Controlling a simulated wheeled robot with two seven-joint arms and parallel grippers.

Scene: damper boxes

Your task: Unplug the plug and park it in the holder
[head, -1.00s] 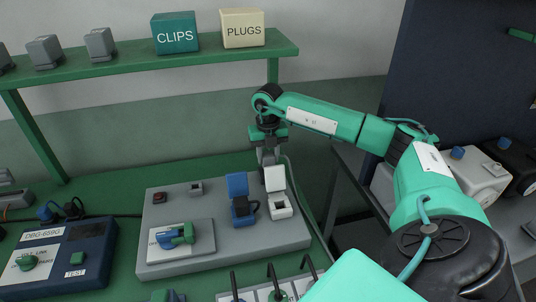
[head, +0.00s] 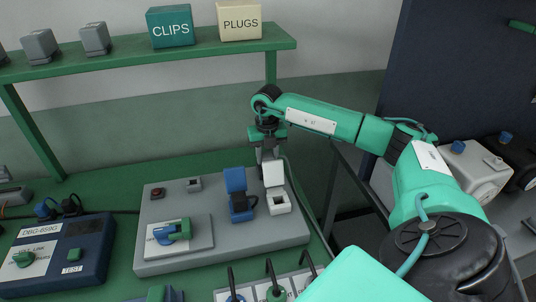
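My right gripper (head: 268,152) points down behind the raised lid of a white socket (head: 279,203) on the grey panel (head: 215,256). The lid hides its fingertips, so I cannot tell its opening or whether it holds anything. The white socket's opening shows. Beside it stands a blue socket (head: 236,180) with its lid raised and a dark blue part, possibly a plug, at its front (head: 242,206). A pale cable (head: 306,200) runs down behind the panel's right side. I cannot identify the holder for certain. My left gripper is out of view.
A pale strip (head: 248,295) with several upright black cables stands in front. A dark blue TEST box (head: 93,247) is at left. A rotary handle (head: 178,230) sits on the panel. A green shelf (head: 130,49) with labelled boxes spans the back.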

